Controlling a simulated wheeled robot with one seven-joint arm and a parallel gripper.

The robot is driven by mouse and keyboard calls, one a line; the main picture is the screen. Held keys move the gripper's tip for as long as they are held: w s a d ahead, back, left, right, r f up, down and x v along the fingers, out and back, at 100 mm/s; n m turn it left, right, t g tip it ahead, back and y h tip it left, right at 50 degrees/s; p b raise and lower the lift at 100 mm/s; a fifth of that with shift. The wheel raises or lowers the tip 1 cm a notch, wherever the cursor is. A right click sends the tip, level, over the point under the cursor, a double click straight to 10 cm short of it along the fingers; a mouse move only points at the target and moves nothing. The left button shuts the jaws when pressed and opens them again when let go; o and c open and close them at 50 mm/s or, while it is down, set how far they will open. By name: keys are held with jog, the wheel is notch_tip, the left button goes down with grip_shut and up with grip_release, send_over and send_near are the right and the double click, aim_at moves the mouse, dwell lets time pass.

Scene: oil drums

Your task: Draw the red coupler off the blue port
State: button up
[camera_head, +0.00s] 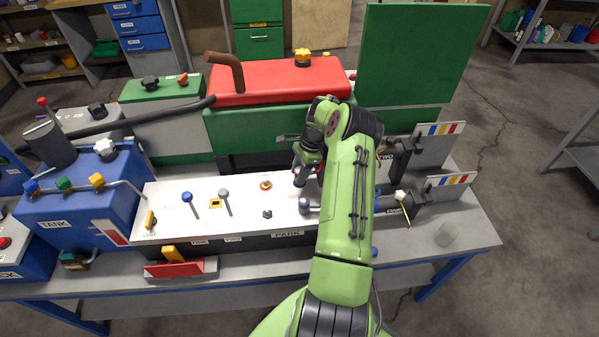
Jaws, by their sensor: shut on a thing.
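My gripper (304,170) is over the white bench top, left of my green arm, with its jaws closed. Just below the gripper, a grey rounded end (304,206) of a horizontal fitting sticks out left of my arm. A blue section (381,205) shows right of my arm, leading to a dark block. I cannot tell whether this is the blue port, or whether the coupler touches it.
A red-topped green machine (275,80) stands behind, with a tall green panel (420,55) at right. A blue tank (85,215) is at left. Knobs, including a blue one (187,198), stand on the white top.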

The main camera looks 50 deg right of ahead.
jog(key=shift+r+p, duration=0.4)
jog(key=shift+r, duration=0.4)
jog(key=shift+r+p, duration=1.2)
jog(key=shift+r, duration=0.75)
